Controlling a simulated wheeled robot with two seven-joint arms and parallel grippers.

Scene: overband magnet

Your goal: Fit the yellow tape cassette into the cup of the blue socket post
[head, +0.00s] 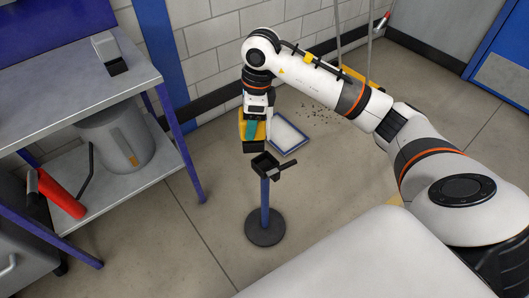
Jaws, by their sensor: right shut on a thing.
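The yellow tape cassette (243,126) is in my right gripper (256,112), at the end of the arm that comes in from the right. The gripper points down and is shut on the cassette. A teal patch and a dark lower part show at the held cassette. The blue socket post (265,198) stands upright on a round dark base, with a black square cup (263,162) on top and a short arm or lever to its right. In the picture the cassette is just above the cup. I cannot tell the exact gap between them. My left gripper is out of view.
A grey workbench (80,82) with blue legs stands at the left, with a grey bucket (115,140) and a red tool (62,194) on its lower shelf. A blue-edged white tray (287,134) lies on the floor behind the post. Floor around the post is clear.

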